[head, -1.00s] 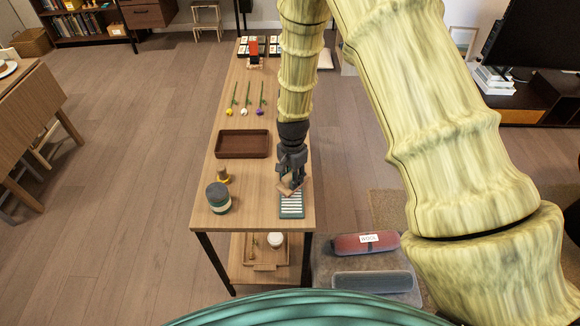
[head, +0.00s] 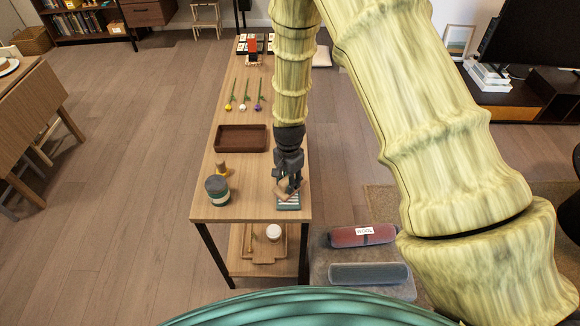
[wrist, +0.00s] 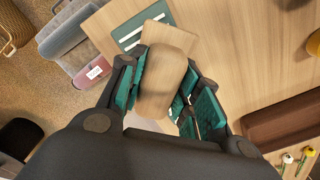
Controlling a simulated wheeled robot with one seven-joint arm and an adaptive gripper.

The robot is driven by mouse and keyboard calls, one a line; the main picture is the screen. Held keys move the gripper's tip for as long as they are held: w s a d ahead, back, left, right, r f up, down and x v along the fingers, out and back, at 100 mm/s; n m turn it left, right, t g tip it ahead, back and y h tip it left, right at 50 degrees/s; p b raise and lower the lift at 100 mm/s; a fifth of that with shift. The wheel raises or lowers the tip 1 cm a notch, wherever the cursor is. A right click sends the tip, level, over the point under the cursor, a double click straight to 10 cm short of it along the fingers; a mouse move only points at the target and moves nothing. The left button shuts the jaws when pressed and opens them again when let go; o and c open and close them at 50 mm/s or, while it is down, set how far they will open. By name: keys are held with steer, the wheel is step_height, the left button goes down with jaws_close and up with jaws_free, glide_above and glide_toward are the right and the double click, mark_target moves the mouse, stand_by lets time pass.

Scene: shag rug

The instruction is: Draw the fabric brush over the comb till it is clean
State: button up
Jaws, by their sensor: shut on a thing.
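My gripper (head: 288,182) is shut on the wooden fabric brush (wrist: 160,85), whose pale rounded handle sits between the teal finger pads in the wrist view. The brush's flat wooden head (head: 283,191) is over the far part of the comb (head: 290,204), a dark green plate with white stripes at the table's near right corner. The comb also shows past the brush in the wrist view (wrist: 128,38). The brush's underside is hidden, and I cannot tell whether it touches the comb.
On the wooden table (head: 245,206), a green and cream jar (head: 217,190) and a small wooden item (head: 222,169) stand left of the comb. A brown tray (head: 241,138) lies beyond, then several flowers (head: 243,95). Two rolls, one labelled (head: 362,236), lie right of the table.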

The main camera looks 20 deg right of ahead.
step_height(320, 180, up, 3)
steer(key=shift+w+a+f+p, duration=0.1)
steer(key=shift+f+p, duration=0.05)
steer(key=shift+p, duration=0.45)
steer(key=shift+r+p, duration=0.9)
steer(key=shift+r, duration=0.4)
steer(key=shift+r+p, duration=0.95)
steer(key=shift+r, duration=0.5)
